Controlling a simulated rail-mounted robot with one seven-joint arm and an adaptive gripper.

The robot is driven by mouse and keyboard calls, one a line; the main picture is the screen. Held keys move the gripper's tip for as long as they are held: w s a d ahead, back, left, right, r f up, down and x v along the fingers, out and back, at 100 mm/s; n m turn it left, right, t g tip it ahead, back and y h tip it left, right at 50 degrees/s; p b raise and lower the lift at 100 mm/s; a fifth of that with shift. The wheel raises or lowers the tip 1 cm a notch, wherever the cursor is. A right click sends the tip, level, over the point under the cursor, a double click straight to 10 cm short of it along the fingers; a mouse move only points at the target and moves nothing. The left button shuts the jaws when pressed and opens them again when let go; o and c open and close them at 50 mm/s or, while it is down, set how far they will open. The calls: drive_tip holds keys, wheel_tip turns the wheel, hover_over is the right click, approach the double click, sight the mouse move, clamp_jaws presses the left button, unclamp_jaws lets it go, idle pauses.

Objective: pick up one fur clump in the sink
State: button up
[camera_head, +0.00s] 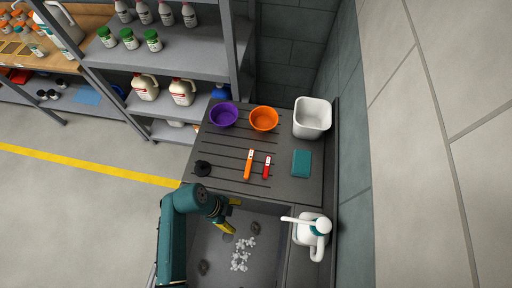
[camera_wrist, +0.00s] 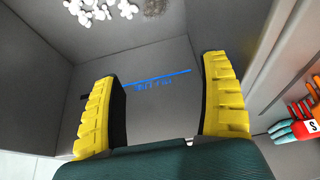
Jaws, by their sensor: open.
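The grey sink (camera_head: 268,275) is at the bottom middle of the head view. A dark grey fur clump (camera_head: 255,228) lies at its far right, and another (camera_head: 204,268) lies at its lower left. A greyish patch near my finger may be one more clump; I cannot tell. In the wrist view one grey clump (camera_wrist: 154,7) shows at the top edge, beside white lumps (camera_wrist: 98,10). My gripper (camera_head: 234,215) has yellow fingers, spread and empty, over the sink's far left part. In the wrist view only bare grey surface with a blue marking shows between the fingers (camera_wrist: 163,68).
White lumps (camera_head: 241,254) lie mid-sink. A white jug (camera_head: 311,235) stands on the right ledge. The grooved board (camera_head: 225,180) beyond holds a black object (camera_head: 203,168), orange (camera_head: 249,164) and red (camera_head: 267,167) tools, a teal block (camera_head: 301,163), two bowls and a white bin (camera_head: 312,118).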

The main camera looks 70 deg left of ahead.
drive_tip(key=b, duration=0.9)
approach(254, 227)
drive_tip(key=b+x, duration=0.2)
drive_tip(key=x, duration=0.1)
drive_tip(key=b+x, duration=0.1)
drive_tip(key=x, duration=0.1)
drive_tip(key=shift+s+a+f, duration=0.15)
drive_tip(key=shift+s+f, duration=0.1)
drive_tip(key=shift+f, duration=0.05)
drive_tip(key=x, duration=0.1)
drive_tip(key=b+x, duration=0.1)
drive_tip(key=x, duration=0.1)
drive_tip(key=b+x, duration=0.1)
drive_tip(key=x, duration=0.1)
drive_tip(key=shift+w+d, duration=0.3)
drive_tip(key=shift+w, duration=0.1)
drive_tip(key=c, duration=0.8)
drive_tip(key=shift+c, duration=0.2)
